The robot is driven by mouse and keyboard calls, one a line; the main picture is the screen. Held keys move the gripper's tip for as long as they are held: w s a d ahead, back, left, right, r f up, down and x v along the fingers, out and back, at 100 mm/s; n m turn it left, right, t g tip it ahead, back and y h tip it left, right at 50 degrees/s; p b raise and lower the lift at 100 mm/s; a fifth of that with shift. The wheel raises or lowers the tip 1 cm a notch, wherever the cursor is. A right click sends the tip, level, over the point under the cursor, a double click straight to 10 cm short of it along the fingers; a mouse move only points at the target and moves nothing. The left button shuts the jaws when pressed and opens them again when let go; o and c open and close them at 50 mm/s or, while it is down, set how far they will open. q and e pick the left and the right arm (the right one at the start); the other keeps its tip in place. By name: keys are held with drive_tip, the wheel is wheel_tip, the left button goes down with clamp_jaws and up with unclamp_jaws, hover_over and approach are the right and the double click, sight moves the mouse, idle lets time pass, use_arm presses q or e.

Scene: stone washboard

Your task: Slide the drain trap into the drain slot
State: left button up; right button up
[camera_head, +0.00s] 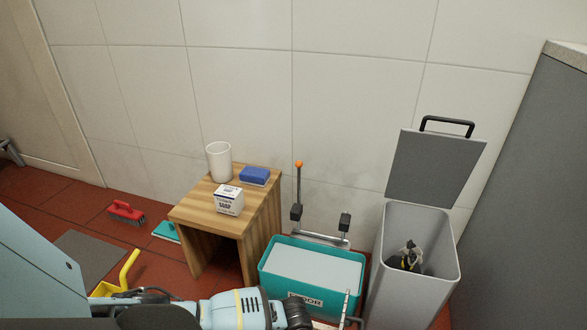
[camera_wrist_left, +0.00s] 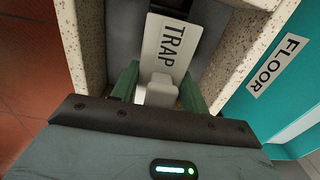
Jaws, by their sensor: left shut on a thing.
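The drain trap (camera_wrist_left: 168,45) is a pale plate with the word TRAP on it and a lighter grip tab (camera_wrist_left: 160,90) at its near end. My left gripper (camera_wrist_left: 158,88) is shut on that tab, with a green finger on each side. The trap lies between speckled stone walls (camera_wrist_left: 88,45) in the left wrist view. A dark opening (camera_wrist_left: 174,8) shows at its far end; I cannot tell how far the trap is in it. In the head view my left arm reaches in along the bottom edge; its fingers and the trap are not clear there. My right gripper is not in view.
A teal bin labelled FLOOR (camera_head: 268,285) stands beside the stone, also in the left wrist view (camera_wrist_left: 245,110). A grey lidded bin (camera_head: 400,285) is to its right. A wooden stool (camera_head: 250,222) holds a cup, a soap box and a blue sponge. Brushes lie on the red floor.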

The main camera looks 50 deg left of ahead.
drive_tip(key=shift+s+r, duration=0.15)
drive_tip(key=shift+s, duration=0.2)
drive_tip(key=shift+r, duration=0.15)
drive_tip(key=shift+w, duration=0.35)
use_arm(q)
drive_tip(key=shift+f, duration=0.2)
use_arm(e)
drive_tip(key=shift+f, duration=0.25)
use_arm(q)
drive_tip(key=shift+f+b, duration=0.35)
drive_tip(key=shift+f, duration=0.1)
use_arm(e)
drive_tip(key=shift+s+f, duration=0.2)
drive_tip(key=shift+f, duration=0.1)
use_arm(q)
drive_tip(key=shift+f, duration=0.25)
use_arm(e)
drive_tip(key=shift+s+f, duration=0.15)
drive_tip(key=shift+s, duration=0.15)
use_arm(q)
drive_tip(key=shift+f, duration=0.1)
drive_tip(key=shift+f+b, duration=0.3)
drive_tip(key=shift+b, duration=0.1)
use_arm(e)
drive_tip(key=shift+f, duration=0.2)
use_arm(q)
drive_tip(key=shift+f, duration=0.15)
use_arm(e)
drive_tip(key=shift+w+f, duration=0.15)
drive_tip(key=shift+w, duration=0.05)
